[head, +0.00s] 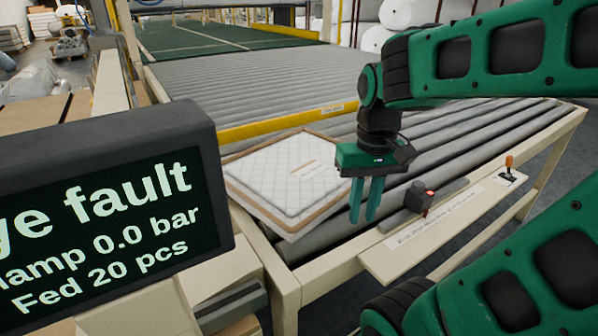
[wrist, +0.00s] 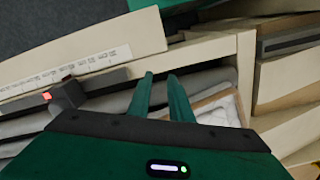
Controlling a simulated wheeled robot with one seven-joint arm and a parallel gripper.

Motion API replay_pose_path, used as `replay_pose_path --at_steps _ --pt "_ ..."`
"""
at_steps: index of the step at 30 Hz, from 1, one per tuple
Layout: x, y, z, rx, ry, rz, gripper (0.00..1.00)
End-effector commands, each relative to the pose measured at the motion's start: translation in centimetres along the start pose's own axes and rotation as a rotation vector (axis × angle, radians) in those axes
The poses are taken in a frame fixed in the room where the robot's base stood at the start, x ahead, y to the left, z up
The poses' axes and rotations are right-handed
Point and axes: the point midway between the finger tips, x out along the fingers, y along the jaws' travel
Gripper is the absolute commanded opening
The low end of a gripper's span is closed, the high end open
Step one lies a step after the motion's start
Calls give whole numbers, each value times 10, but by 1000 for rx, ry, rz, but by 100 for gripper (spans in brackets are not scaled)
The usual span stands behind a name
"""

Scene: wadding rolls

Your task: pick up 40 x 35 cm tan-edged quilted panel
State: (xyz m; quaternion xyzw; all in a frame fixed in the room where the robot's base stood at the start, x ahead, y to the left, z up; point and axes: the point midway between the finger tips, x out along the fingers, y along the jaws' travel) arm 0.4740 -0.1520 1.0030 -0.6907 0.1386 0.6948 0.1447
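The tan-edged quilted panel (head: 268,178) lies flat on the grey rollers at the near left corner of the roller table. It has a white quilted top, a tan border and a small label. It looks thick or stacked, with a white side below the border; I cannot tell which. A corner of it shows in the wrist view (wrist: 222,110), right of the fingers. My gripper (head: 364,218) points down just right of the panel, apart from it. Its two green fingers have a gap between them, with nothing held. It also shows in the wrist view (wrist: 160,78).
The roller table (head: 290,84) runs back, crossed by a yellow bar (head: 285,122) behind the panel. A small device with a red light (head: 420,196) and a lever (head: 508,164) are at the right front edge. A display reading "fault" (head: 110,200) stands at left.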

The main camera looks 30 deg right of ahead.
Motion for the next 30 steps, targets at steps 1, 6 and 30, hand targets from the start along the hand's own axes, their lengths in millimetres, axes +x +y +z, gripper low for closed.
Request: replay_pose_path --at_steps 1,6,30 --pt "-11 -17 -18 -62 1 1 19" --pt "-45 -86 -69 -281 1 3 19" --pt "-42 -221 -114 -632 1 11 19"
